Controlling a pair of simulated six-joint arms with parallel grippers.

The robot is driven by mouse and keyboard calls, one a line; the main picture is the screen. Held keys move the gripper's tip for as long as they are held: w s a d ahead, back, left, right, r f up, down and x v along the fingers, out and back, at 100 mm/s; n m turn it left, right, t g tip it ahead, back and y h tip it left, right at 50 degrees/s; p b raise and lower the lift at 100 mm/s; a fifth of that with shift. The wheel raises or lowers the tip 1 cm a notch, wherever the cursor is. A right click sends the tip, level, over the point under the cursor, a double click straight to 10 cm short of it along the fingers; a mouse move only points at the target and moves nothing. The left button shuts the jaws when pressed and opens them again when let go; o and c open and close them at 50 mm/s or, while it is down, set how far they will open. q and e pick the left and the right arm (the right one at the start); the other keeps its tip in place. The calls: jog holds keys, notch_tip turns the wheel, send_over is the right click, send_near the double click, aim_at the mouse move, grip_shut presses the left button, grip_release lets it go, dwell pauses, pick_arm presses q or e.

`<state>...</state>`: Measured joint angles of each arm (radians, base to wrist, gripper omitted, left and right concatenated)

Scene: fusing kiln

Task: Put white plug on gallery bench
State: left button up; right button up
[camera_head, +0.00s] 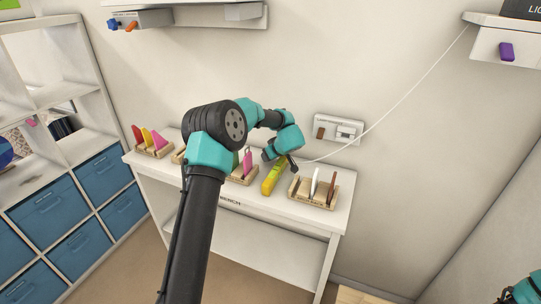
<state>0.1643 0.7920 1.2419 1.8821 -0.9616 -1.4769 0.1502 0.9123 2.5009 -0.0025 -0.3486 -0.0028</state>
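The white cord (408,92) runs from the upper right wall shelf down to the fingers of my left gripper (290,164). The white plug is not clearly seen; the cord's end is lost at the fingertips. My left gripper is low over the gallery bench (325,217), above the yellow piece (272,178). Its fingers are too small and dark to show whether they are open or shut. My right gripper is not in view; only a bit of my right arm shows at the bottom right edge.
Wooden racks with coloured pieces stand along the bench; one rack (317,202) is just right of my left gripper. A wall panel (338,130) with a brown block and a white fitting is above the bench. Shelving with blue bins (48,203) stands left.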

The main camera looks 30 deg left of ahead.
pick_arm(q)
jog(key=shift+s+d+f, duration=0.15)
jog(key=shift+d+f, duration=0.05)
jog(key=shift+f, duration=0.5)
jog(key=o, duration=1)
jog(key=shift+r, duration=0.1)
jog(key=shift+r, duration=0.15)
jog(key=shift+a+r, duration=0.1)
jog(key=shift+r, duration=0.3)
notch_tip(320, 180, up, 3)
jog(key=shift+f, duration=0.1)
jog(key=s+d, duration=0.2)
jog(key=s, duration=0.2)
jog(key=s+d, duration=0.3)
jog(key=s, duration=0.2)
jog(key=s+d+r, duration=0.1)
jog(key=s+d, duration=0.2)
jog(key=s, duration=0.1)
jog(key=shift+s+d+r, duration=0.1)
jog(key=shift+s+d, duration=0.05)
jog(key=shift+s, duration=0.15)
